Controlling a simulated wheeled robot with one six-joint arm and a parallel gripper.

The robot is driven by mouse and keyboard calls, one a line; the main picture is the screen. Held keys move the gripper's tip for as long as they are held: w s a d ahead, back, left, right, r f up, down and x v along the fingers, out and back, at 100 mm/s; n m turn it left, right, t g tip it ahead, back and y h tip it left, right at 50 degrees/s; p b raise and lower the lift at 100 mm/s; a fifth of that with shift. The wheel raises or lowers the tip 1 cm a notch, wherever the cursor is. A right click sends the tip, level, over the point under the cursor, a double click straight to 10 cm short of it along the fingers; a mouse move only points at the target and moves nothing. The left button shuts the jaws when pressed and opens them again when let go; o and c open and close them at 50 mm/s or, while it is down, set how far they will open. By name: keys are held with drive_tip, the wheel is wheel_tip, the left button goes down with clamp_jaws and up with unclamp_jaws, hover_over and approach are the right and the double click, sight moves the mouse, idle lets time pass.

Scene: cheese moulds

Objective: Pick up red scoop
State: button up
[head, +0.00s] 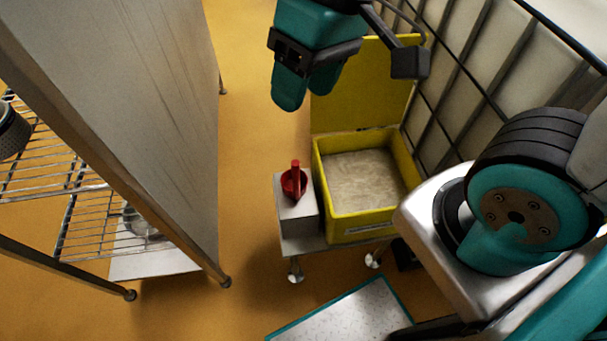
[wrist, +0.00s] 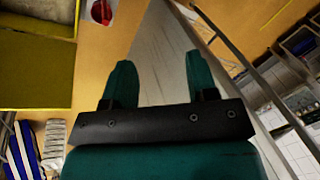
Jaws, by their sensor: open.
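The red scoop (head: 293,181) rests on a small grey block-like stand (head: 297,224) beside the yellow box, its handle pointing up in the head view. In the wrist view the red scoop (wrist: 101,11) shows at the top edge, partly cut off. My gripper (head: 290,95) is in the air above and behind the scoop in the head view, apart from it. In the wrist view my gripper (wrist: 160,75) has its two teal fingers spread with nothing between them.
An open yellow box (head: 362,230) of pale material stands right of the scoop, its lid raised behind. A tall grey panel (head: 130,110) and wire shelving (head: 95,225) stand at left. A caged white tank (head: 480,60) is at right. Orange floor is clear between panel and stand.

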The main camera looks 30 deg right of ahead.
drive_tip(key=w+d+f+m+h+b, duration=0.2)
drive_tip(key=w+f+m+b, duration=0.4)
drive_tip(key=f, duration=0.5)
drive_tip(key=m+h+b, duration=0.1)
drive_tip(key=m+b, duration=0.3)
drive_tip(key=b, duration=0.1)
hover_over(295, 168)
drive_tip(key=w, duration=0.1)
wheel_tip(295, 168, down, 10)
drive_tip(key=f, duration=1)
drive_tip(key=shift+w+d+f+b, duration=0.2)
drive_tip(key=shift+d+f+b, duration=0.1)
drive_tip(key=shift+d+f, duration=0.1)
drive_tip(key=shift+s+a+f, duration=0.1)
drive_tip(key=shift+f, duration=2.9)
clamp_jaws()
